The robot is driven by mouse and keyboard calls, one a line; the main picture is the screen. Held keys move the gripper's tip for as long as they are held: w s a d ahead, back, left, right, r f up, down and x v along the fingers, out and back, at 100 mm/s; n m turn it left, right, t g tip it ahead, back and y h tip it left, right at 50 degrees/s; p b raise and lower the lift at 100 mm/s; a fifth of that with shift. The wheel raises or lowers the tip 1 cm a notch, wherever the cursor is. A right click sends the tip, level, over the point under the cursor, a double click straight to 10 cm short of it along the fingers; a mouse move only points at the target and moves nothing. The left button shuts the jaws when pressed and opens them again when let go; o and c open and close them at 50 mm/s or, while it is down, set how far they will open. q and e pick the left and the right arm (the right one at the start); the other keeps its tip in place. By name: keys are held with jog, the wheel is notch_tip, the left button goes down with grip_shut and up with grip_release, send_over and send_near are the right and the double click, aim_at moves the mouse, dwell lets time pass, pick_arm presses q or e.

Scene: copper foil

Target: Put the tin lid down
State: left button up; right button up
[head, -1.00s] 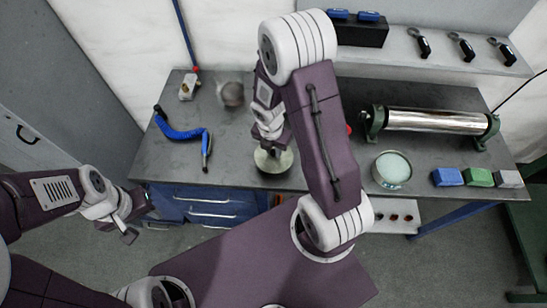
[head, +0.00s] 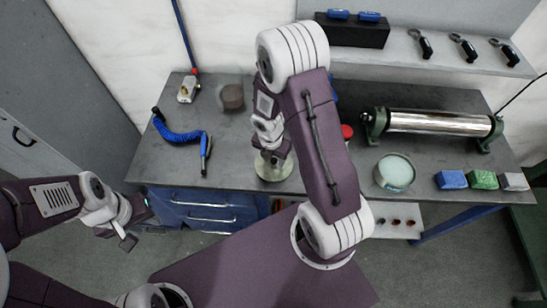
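The tin lid (head: 270,174) is a pale round disc low over or on the grey bench near its front edge. I cannot tell whether it touches the bench. My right gripper (head: 270,156) is directly above the lid and at its top; its fingers are small and partly hidden by my arm, so their grip is unclear. The open tin (head: 394,172), round with pale blue-white contents, stands to the right of the lid. My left gripper (head: 140,228) is off the bench's front left corner, empty, with its fingers apart.
A steel roller in green stands (head: 438,122) lies behind the tin. Blue, green and grey blocks (head: 483,180) are at the right. A blue coiled hose (head: 178,131) and a brown round object (head: 232,97) are at the left.

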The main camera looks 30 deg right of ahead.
aim_at(272, 167)
notch_tip(272, 167, up, 11)
jog(key=a+p, duration=0.1)
jog(key=p, duration=0.4)
jog(key=s+a+r+m, duration=0.2)
jog(key=s+r+m, duration=0.1)
jog(key=m, duration=0.9)
jog(key=s+a+r+m+y, duration=0.1)
jog(key=s+m, duration=0.4)
jog(key=m, duration=0.8)
jog(key=shift+s+a+r+m, duration=0.15)
jog(key=shift+a+r+m, duration=0.2)
jog(key=shift+r, duration=0.55)
